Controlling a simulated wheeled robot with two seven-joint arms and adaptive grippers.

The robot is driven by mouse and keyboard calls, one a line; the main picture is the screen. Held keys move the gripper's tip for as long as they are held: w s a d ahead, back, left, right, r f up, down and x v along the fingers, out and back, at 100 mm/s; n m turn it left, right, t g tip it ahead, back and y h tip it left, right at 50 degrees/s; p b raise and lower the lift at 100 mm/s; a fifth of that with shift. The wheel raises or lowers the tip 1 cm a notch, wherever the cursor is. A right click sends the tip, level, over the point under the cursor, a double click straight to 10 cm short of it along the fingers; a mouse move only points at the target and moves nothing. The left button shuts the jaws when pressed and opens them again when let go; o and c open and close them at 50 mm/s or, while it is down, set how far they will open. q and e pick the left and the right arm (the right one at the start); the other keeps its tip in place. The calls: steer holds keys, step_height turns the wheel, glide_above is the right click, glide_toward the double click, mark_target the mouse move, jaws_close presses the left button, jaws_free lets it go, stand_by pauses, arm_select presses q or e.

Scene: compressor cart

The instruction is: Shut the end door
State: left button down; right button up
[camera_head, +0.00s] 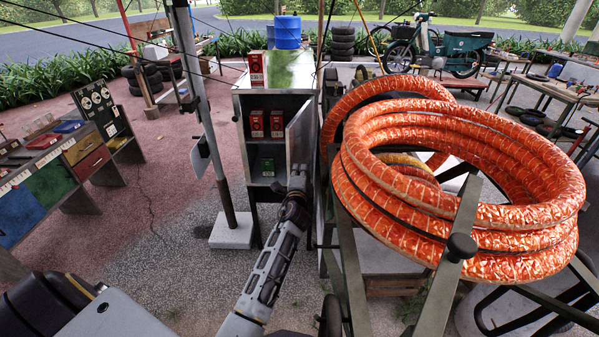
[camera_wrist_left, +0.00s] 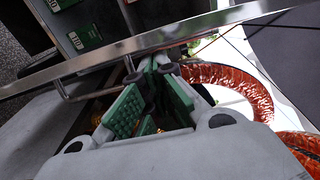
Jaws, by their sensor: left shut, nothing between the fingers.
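The end door (camera_head: 301,133) is a grey metal panel on the right side of the grey cabinet (camera_head: 240,108). It stands open, swung out toward me, and the shelves show. My left gripper (camera_head: 299,174) is at the lower part of the door. Its fingers are shut and empty. In the left wrist view the green-padded fingers of the left gripper (camera_wrist_left: 158,68) are beside a long bright metal edge and a thin bar; I cannot tell whether they touch. My right gripper is not in view.
Red boxes (camera_head: 277,124) and a green box (camera_head: 267,167) stand on the cabinet shelves. A large orange hose coil (camera_head: 450,190) fills the right side. A pole on a concrete block (camera_head: 232,230) stands left of the cabinet.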

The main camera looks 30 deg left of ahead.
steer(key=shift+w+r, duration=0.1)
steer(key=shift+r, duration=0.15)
